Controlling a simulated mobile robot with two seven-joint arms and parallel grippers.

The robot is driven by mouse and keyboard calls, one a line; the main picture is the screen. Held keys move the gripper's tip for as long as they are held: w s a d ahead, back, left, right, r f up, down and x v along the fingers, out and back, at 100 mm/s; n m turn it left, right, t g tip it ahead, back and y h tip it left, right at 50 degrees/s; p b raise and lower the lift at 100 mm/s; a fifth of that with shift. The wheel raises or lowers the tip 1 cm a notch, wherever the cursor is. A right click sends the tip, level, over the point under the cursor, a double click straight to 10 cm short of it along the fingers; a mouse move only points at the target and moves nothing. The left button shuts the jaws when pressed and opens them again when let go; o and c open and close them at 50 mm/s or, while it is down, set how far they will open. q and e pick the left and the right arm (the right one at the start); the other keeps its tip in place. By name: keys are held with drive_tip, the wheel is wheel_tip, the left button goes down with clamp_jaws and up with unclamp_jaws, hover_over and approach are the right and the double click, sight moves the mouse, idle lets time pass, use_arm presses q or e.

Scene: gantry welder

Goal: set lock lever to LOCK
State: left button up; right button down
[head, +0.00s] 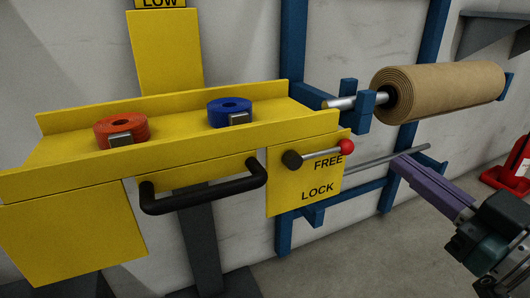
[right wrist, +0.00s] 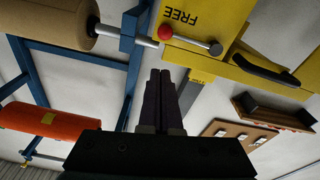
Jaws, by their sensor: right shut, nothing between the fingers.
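The lock lever (head: 322,153) sits on a yellow panel (head: 282,195). It has a dark pivot hub, a thin metal rod and a red ball knob (head: 347,146). The rod points right and slightly up, beside the word FREE; the word LOCK is lower on the panel. My right gripper (head: 398,161) is to the right of the knob, apart from it, with its purple fingers together and empty. In the right wrist view, which is upside down, the fingers (right wrist: 160,75) point toward the knob (right wrist: 166,32) without touching it. My left gripper is not in view.
A black handle (head: 205,195) sticks out left of the panel. A yellow tray (head: 70,155) above holds an orange and a blue strap roll. A brown roll (head: 440,90) on a blue rack (head: 435,25) is at upper right. A red object (head: 510,175) stands at far right.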

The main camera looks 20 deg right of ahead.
sight(324, 152)
use_arm(q)
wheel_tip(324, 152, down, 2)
drive_tip(key=shift+b, duration=0.4)
use_arm(e)
drive_tip(key=shift+w+f+y, duration=0.2)
drive_tip(key=shift+f+y, duration=0.2)
drive_tip(key=shift+f, duration=0.35)
drive_tip(key=shift+a, duration=0.1)
use_arm(q)
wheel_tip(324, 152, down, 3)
drive_tip(key=b, duration=0.3)
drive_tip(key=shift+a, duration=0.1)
use_arm(e)
drive_tip(key=w+a+r, duration=0.1)
drive_tip(key=w, duration=0.8)
drive_tip(key=shift+w+r, duration=0.2)
drive_tip(key=shift+w, duration=0.2)
